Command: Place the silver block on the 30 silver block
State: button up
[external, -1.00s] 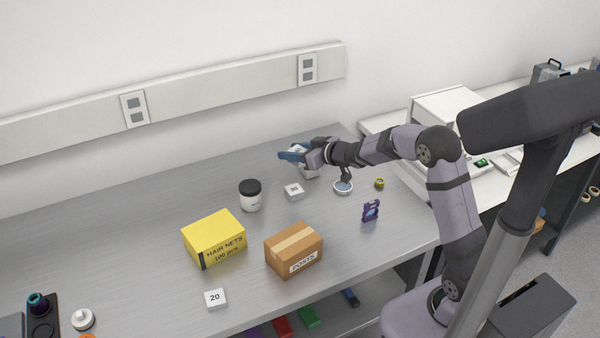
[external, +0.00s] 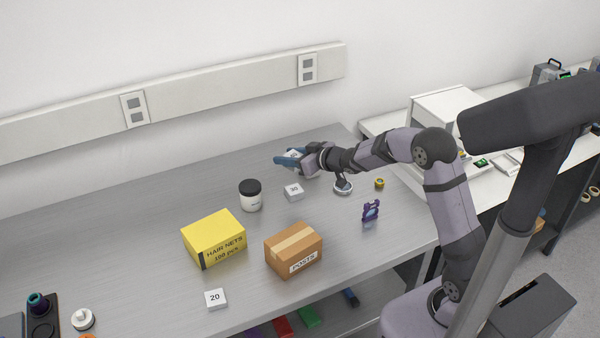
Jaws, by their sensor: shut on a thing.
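The silver block marked 30 (external: 293,192) sits on the metal bench, right of a white jar. My gripper (external: 287,160) is just behind it, towards the wall, with its blue fingers pointing left. It is shut on a silver block (external: 293,154), of which only a small pale top with a dark mark shows between the fingers. The held block appears apart from the 30 block. Its height above the bench is hard to tell. Another silver block marked 20 (external: 215,298) lies at the front of the bench.
A white jar with a black lid (external: 250,195) stands left of the 30 block. A yellow hair nets box (external: 213,238) and a brown posts box (external: 293,249) stand in front. A round lens (external: 343,187), yellow ring (external: 379,183) and purple holder (external: 371,211) are at the right.

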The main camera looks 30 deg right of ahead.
aim_at(289, 186)
jog(key=shift+f, duration=4.45)
jog(key=shift+f, duration=0.2)
jog(key=o, duration=1.2)
jog(key=shift+o, duration=0.2)
jog(key=shift+r+p, duration=0.2)
jog(key=shift+p, duration=0.1)
jog(key=shift+s+d, duration=0.1)
jog(key=shift+s, duration=0.15)
jog(key=b+v, duration=0.2)
jog(key=v, duration=0.9)
jog(key=shift+s+r, duration=0.2)
